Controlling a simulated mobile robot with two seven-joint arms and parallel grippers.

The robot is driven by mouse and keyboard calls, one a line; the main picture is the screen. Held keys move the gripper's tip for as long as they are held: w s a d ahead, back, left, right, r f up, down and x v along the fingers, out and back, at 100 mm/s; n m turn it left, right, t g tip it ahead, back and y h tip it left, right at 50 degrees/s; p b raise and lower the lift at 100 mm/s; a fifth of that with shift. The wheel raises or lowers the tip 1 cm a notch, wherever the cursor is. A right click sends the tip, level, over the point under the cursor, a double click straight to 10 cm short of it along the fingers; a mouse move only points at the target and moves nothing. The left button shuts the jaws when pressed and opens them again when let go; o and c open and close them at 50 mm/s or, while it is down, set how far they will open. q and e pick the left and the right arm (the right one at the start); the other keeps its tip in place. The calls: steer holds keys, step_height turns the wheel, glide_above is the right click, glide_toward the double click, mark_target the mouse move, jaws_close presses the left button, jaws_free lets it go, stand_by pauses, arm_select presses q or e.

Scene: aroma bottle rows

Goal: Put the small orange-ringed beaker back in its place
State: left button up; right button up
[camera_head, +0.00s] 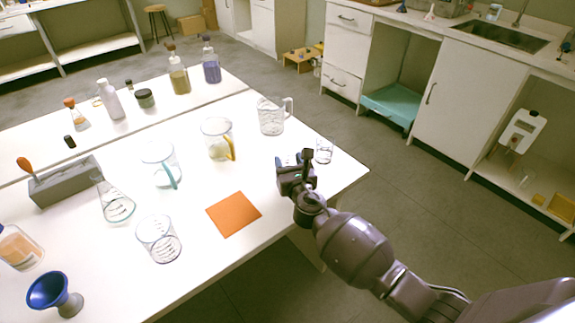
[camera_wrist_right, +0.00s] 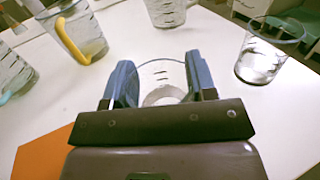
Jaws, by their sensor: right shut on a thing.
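My right gripper (camera_head: 298,163) is over the right part of the white table. In the right wrist view its blue fingers (camera_wrist_right: 162,85) are shut on a clear glass beaker (camera_wrist_right: 163,72) with measuring marks. No orange ring is discernible on it, and in the head view my gripper mostly hides it. A small clear beaker (camera_head: 323,152) stands just right of my gripper near the table edge; it also shows in the right wrist view (camera_wrist_right: 262,58). An orange square mat (camera_head: 234,213) lies bare, left of and nearer than my gripper. My left gripper is out of view.
A jug with an orange-yellow handle (camera_head: 216,140), a clear jug (camera_head: 271,117) and a teal-handled jug (camera_head: 158,163) stand behind and left. A beaker (camera_head: 159,240), flask (camera_head: 115,204) and blue funnel (camera_head: 52,291) are farther left. The table's right edge is close.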

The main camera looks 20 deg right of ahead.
steer(key=shift+f, duration=0.4)
steer(key=shift+r, duration=0.25)
steer(key=shift+f, duration=0.2)
steer(key=o, duration=0.6)
steer(key=shift+c, duration=0.2)
steer(key=o, duration=0.4)
